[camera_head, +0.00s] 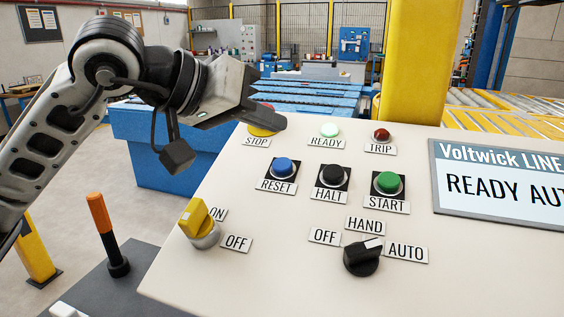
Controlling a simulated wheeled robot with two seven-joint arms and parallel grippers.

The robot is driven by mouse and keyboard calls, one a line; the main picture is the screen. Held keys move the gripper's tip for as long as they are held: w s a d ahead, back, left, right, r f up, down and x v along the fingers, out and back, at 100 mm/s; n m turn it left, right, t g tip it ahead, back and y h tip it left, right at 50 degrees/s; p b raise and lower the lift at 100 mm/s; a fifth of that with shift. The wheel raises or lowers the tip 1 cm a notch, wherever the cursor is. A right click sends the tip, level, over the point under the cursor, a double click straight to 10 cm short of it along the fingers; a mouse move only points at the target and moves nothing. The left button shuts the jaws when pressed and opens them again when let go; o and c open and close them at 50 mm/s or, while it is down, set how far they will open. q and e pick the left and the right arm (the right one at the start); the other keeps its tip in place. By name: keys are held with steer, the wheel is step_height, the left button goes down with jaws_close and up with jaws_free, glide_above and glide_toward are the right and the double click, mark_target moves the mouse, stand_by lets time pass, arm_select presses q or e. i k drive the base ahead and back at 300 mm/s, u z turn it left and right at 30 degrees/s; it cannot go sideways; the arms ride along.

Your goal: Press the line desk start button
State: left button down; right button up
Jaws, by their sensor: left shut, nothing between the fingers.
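The line desk panel (290,255) is a cream sloped surface with labelled controls. The green START button (387,181) sits on a black plate at the right of the button row. The black HALT button (333,175) and the blue RESET button (283,167) are to its left. My left gripper (281,122) is shut and empty at the panel's upper left, in front of the STOP button (263,130), which it partly hides. It is well left of the START button. I cannot tell whether it touches the STOP button. My right gripper is not in view.
A READY lamp (329,130) glows pale green and a red TRIP lamp (381,135) is beside it. A black selector (363,257) and a yellow ON/OFF switch (198,223) stand up from the panel. A display (500,186) reads "READY AUT". A yellow post (428,60) rises behind.

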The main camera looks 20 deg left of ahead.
mark_target(388, 181)
steer(key=k, duration=1)
